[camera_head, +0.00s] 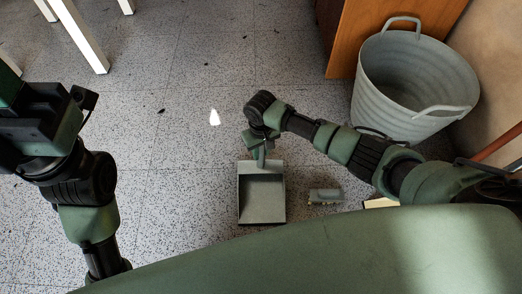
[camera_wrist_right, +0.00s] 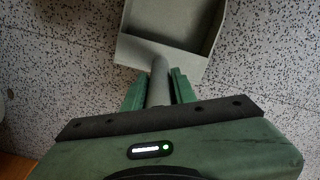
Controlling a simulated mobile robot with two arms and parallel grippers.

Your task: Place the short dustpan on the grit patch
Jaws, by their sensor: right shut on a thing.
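The short dustpan (camera_head: 262,205) is a grey-green square pan in the lower middle of the head view, its open mouth toward me. My right gripper (camera_head: 260,152) is above it, at the handle end. In the right wrist view, the fingers of my right gripper (camera_wrist_right: 158,88) are on both sides of the grey round handle, and the pan (camera_wrist_right: 165,45) extends beyond them. I cannot tell whether the pan touches the floor. I cannot make out a clear grit patch; small dark bits (camera_head: 161,110) lie scattered on the floor. My left arm shows at the left, but its fingers do not.
A small grey block-like thing (camera_head: 325,196) lies right of the dustpan. A grey two-handled tub (camera_head: 365,85) stands at the right by a wooden cabinet (camera_head: 350,40). White legs (camera_head: 80,35) stand at the upper left. A white scrap (camera_head: 214,117) lies mid-floor. The speckled floor is mostly clear.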

